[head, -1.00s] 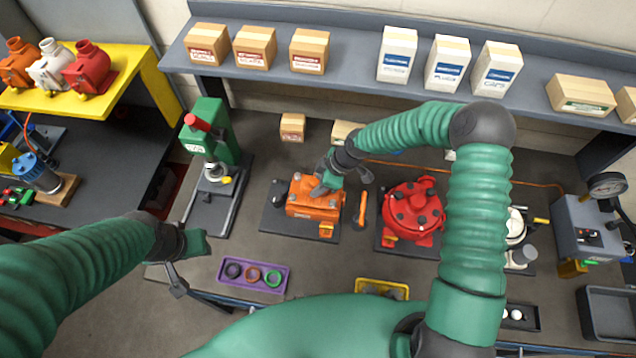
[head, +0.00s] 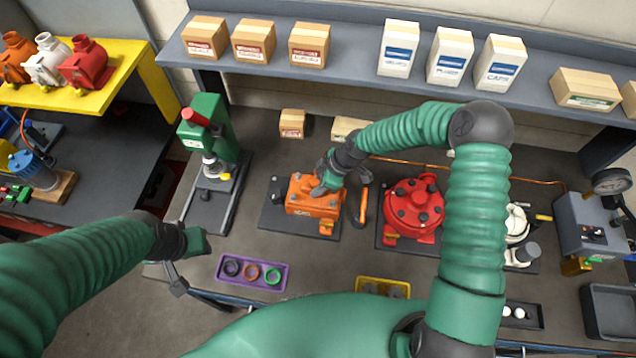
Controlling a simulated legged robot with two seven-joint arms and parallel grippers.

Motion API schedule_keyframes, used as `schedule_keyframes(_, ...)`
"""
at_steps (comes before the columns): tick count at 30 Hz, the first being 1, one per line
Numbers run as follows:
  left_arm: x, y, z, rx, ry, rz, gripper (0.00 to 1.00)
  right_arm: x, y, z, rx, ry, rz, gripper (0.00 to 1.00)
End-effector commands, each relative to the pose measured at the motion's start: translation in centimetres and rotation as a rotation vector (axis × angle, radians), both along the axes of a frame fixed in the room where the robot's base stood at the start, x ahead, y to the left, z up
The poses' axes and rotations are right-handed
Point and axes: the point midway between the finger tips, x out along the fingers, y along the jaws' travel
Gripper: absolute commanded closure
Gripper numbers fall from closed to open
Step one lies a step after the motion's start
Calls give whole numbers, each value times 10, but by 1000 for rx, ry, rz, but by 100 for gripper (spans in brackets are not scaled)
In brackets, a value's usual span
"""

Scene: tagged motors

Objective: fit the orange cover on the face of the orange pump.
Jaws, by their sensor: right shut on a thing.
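The orange pump (head: 301,208) sits on a dark base plate left of the middle of the bench. The orange cover (head: 363,207) shows almost edge-on, upright, just right of the pump with a narrow gap between them. My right gripper (head: 347,184) reaches down over the pump's right side and is shut on the cover; the grip itself is partly hidden. The pump's face is not clearly visible from here. My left gripper (head: 190,264) is empty at the bench's front left, its fingers apart.
A red pump (head: 413,208) on its own plate stands close to the right of the cover. A green press (head: 211,135) stands to the left. A purple tray (head: 227,279) of rings and a yellow tray (head: 371,286) lie in front. Boxes line the back shelf (head: 345,70).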

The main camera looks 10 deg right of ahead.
Motion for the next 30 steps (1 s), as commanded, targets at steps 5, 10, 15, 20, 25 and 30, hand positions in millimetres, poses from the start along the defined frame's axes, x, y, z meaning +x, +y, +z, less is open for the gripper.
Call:
schedule_keyframes(5,0,0,-4,0,0,0,64,1,0,-3,1,-4,0,100)
schedule_keyframes(10,0,0,-7,0,0,0,64,1,0,-7,1,-3,0,100)
schedule_keyframes(15,0,0,-7,0,0,0,64,1,0,-8,1,-3,0,57)
schedule_keyframes(20,0,0,-7,0,0,0,64,1,0,-8,1,-1,0,42)
schedule_keyframes(25,0,0,-7,0,0,0,64,1,0,-9,0,0,0,42)
schedule_keyframes(30,0,0,-3,0,0,0,64,0,0,-4,0,2,0,42)
